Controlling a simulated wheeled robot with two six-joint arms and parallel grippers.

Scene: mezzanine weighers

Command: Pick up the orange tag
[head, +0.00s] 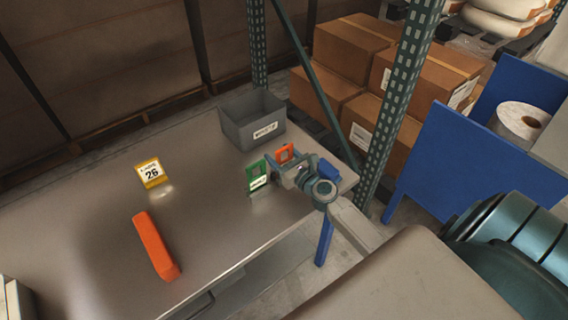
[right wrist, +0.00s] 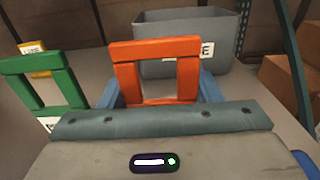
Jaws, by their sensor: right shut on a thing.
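The orange tag (head: 285,152) is a small square frame with an open window, near the right end of the grey table. It stands upright in the right wrist view (right wrist: 157,48), in front of the grey bin. My right gripper (head: 290,161) is shut on the orange tag, with a blue finger at each side of its lower part. The tag's lower edge is hidden behind the gripper body, so I cannot tell whether it touches the table. My left gripper is in neither view.
A green tag (head: 258,176) stands close beside the orange one. A grey bin (head: 252,126) is just behind. A yellow tag (head: 151,173) marked 26 and a long orange bar (head: 155,246) are farther left. A green rack post (head: 398,90) rises beyond the table (head: 90,215).

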